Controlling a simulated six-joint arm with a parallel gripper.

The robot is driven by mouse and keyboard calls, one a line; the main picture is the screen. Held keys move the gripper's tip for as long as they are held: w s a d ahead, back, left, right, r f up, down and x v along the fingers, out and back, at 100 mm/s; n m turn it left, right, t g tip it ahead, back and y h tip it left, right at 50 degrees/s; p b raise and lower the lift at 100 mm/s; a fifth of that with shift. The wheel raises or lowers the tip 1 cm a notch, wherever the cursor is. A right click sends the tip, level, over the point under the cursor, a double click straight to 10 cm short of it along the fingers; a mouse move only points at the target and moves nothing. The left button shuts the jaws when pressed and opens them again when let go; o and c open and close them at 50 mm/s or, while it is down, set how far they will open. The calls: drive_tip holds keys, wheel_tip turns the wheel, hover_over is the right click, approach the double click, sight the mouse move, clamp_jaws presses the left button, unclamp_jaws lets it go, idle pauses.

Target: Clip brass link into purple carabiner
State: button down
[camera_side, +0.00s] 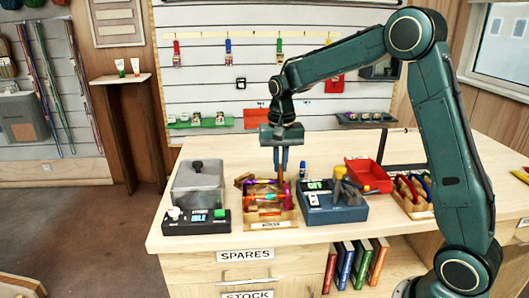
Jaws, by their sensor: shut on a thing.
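My gripper (281,163) points straight down over the wooden tray (271,223) in the middle of the bench. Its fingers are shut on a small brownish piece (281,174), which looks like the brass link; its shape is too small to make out. A purple piece that looks like the purple carabiner (260,182) lies across the upper part of the tray, just left of and below the fingertips. I cannot tell whether the held piece touches it. Other coloured pieces, orange and magenta, lie in the tray.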

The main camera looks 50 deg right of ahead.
drive_tip(key=shift+s+d+f, duration=0.1)
drive_tip(key=shift+s+d, duration=0.1)
idle(0.6)
drive_tip(key=c, duration=1.2)
unclamp_jaws()
drive_tip(key=shift+c, duration=0.2)
drive_tip(key=shift+r, duration=0.35)
drive_tip(key=shift+s+d, duration=0.1)
drive_tip(key=shift+s+d, duration=1.3)
drive_tip(key=shift+r, duration=0.1)
